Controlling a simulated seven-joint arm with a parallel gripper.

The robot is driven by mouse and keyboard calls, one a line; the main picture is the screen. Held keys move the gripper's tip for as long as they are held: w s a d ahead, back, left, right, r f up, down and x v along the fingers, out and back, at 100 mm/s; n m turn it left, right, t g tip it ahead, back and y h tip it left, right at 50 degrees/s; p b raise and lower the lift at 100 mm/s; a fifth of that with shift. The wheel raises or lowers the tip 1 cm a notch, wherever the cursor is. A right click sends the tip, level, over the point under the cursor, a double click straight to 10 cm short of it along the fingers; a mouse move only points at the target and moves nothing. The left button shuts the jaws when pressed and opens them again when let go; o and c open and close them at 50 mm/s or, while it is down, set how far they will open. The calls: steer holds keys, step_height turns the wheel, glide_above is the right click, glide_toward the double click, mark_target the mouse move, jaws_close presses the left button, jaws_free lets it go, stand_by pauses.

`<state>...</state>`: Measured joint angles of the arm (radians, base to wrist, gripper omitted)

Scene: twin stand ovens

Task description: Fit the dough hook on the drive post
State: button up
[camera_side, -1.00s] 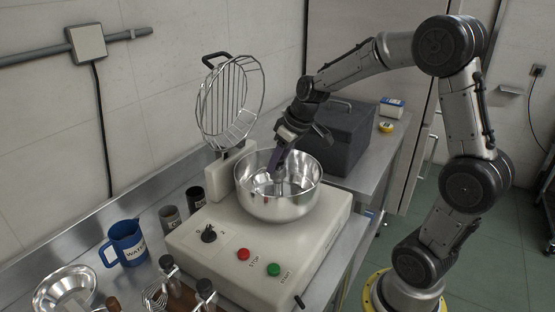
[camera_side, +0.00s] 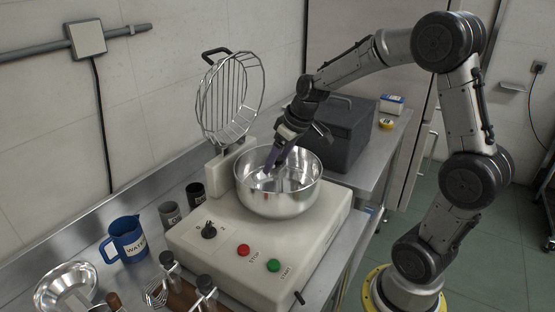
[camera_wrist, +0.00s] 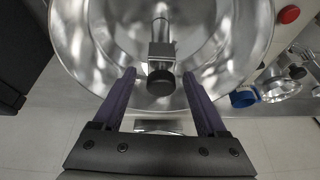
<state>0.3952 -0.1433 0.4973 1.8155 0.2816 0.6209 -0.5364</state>
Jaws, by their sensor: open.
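The steel mixing bowl (camera_side: 280,202) sits on the mixer, and its inside fills the upper wrist view (camera_wrist: 215,65). A metal piece with a dark round end (camera_wrist: 161,82), seemingly the dough hook, shows over the bowl's middle. Its shaft runs toward the top edge of the wrist view. I cannot tell the drive post apart from it, nor whether it is seated. My gripper (camera_side: 271,162) tilts down into the bowl from above. In the wrist view its purple fingers stand open, one on each side of the dark end, with gaps on both sides.
The wire guard (camera_side: 230,100) is raised behind the bowl. The mixer body (camera_side: 215,258) carries a dial and red and green buttons. A dark box (camera_side: 345,135) stands right of my gripper. A blue jug (camera_side: 127,240), dark cups and a small steel bowl (camera_side: 65,285) stand left.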

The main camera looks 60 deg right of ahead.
steer(key=shift+r, duration=0.1)
steer(key=v, duration=1.3)
steer(key=shift+s+r, duration=0.15)
steer(key=shift+r, duration=0.1)
steer(key=s+a+r+n+t, duration=0.1)
steer(key=s+a+r+n, duration=0.15)
steer(key=s+a, duration=0.7)
steer(key=s+a+f+m, duration=0.2)
steer(key=s+f, duration=0.5)
steer(key=f, duration=0.1)
steer(key=shift+a+f, duration=0.2)
steer(key=shift+a, duration=0.2)
